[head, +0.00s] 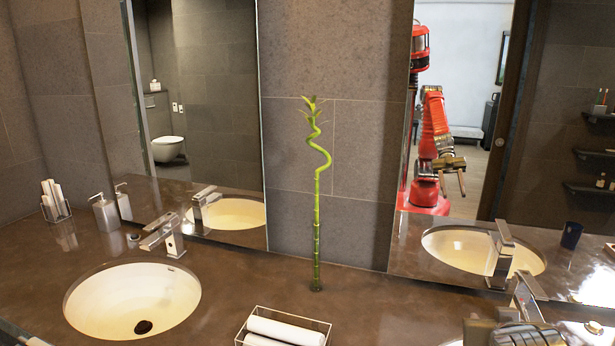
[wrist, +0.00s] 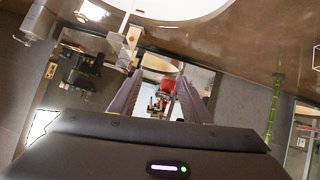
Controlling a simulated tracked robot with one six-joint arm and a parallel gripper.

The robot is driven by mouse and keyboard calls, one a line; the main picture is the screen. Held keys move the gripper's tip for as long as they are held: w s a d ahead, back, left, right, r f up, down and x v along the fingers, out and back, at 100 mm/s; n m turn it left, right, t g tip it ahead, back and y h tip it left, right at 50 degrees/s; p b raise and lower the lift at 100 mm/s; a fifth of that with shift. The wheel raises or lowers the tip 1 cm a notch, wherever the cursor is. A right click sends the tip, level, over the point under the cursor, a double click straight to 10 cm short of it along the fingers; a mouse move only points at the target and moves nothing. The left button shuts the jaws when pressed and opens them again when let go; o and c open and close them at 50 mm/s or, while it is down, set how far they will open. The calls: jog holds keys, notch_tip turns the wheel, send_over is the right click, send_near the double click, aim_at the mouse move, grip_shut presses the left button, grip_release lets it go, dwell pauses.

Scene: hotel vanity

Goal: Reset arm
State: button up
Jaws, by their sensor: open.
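In the wrist view my gripper (wrist: 158,78) shows two dark fingers spread apart, with nothing between them. That view is turned over, with the counter and a sink at the top and the mirror below. In the head view a metallic part of my arm shows at the lower right edge, in front of the right sink. The fingertips themselves cannot be made out there. My red arm and gripper also show reflected in the right mirror (head: 395,130).
The brown counter (head: 240,265) holds the left sink (head: 133,300), its faucet (head: 163,236), a bamboo stalk (head: 317,230), a tray of rolled towels (head: 285,328), and a soap dispenser (head: 104,213). The right faucet (head: 525,297) stands close to my arm. Counter around the bamboo is clear.

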jog(key=s+a+n+g+y, duration=0.1)
jog(key=s+a+y, duration=0.1)
jog(key=s+a, duration=0.2)
jog(key=s+a+f+n+g+y, duration=0.1)
jog(key=s+a, duration=0.2)
jog(key=a, duration=0.7)
jog(key=s+a+n+g+y, duration=0.1)
jog(key=s+a, duration=0.3)
jog(key=a, duration=0.4)
jog(key=shift+s+f+n+g+y, duration=0.2)
jog(key=shift+s+n+g+y, duration=0.15)
jog(key=shift+g+y, duration=0.35)
jog(key=shift+c, duration=1.4)
jog(key=shift+d, duration=0.1)
jog(key=shift+c, duration=0.2)
